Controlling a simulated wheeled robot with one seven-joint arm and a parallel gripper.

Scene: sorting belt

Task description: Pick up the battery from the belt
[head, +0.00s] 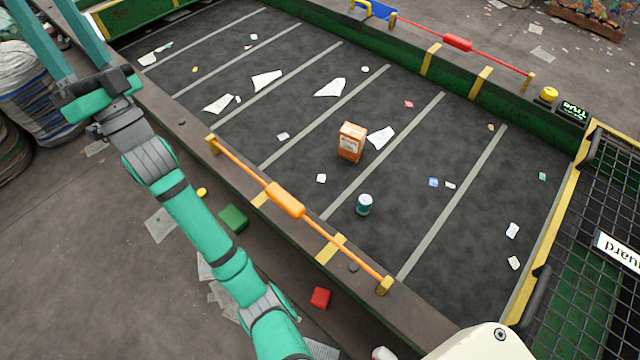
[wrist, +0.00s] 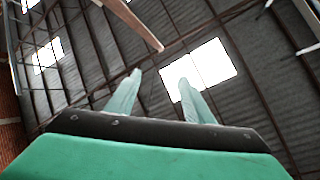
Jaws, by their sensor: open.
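A small teal cylinder with a pale top (head: 364,205) stands upright on the dark belt (head: 300,60), between two grey stripes on its near side. It is the likeliest battery, but it is too small to be sure. My gripper (head: 45,15) is at the upper left of the head view, far from the cylinder and beyond the belt's near rail. Its two long teal fingers are apart and empty, pointing up and away. They also show apart in the wrist view (wrist: 159,82), with only roof beams and bright roof panels behind them.
An orange carton (head: 351,142) stands on the belt behind the cylinder. Paper scraps lie around. An orange-handled cord (head: 285,199) runs along the near rail. A red-handled cord (head: 457,42) lines the far rail. A mesh guard (head: 600,230) stands at right.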

